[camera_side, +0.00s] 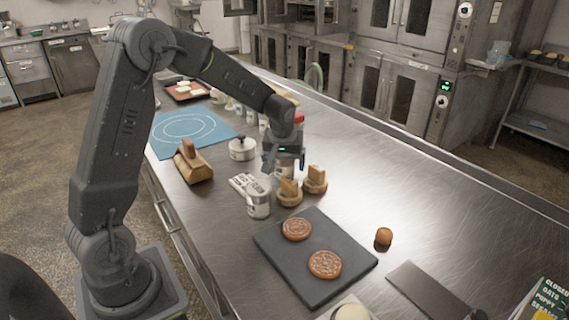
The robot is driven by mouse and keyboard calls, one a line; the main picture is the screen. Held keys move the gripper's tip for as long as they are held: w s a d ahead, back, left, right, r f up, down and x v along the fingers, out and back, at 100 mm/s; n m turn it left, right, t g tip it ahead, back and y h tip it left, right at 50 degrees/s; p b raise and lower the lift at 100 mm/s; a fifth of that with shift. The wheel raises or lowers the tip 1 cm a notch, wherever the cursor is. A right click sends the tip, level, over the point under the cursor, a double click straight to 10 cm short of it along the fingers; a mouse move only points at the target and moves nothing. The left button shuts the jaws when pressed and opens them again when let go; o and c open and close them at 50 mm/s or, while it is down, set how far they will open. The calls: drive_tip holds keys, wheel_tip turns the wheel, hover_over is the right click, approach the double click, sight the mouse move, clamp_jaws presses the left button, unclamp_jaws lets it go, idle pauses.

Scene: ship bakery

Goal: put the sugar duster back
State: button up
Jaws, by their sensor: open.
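My gripper (283,162) points down over the middle of the steel table and is open. A small pale container (285,173) shows just under and between its fingers; I cannot tell whether they touch it. A whitish metal canister (259,205), which may be the sugar duster, stands upright on the table in front and to the left of my gripper. A pale flat holder (243,184) with openings lies right behind this canister. Which of the two containers is the duster is too small to tell.
A dark slab (315,283) with two round patterned cookies lies in front. A wooden block with a handle (194,165), a lidded pot (242,149) and a blue mat (190,127) are to the left.

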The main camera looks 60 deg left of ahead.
drive_tip(key=v, duration=1.1)
drive_tip(key=s+d+r+m+t+h, duration=0.1)
drive_tip(key=s+d+m, duration=0.3)
drive_tip(key=s+d, duration=0.3)
drive_tip(key=s+d+r+m+t+h, duration=0.1)
drive_tip(key=s+d+m, duration=0.4)
drive_tip(key=s, duration=1)
drive_tip(key=shift+s+d+r+t, duration=0.25)
drive_tip(key=shift+d+r+t, duration=0.5)
drive_tip(key=shift+d, duration=0.2)
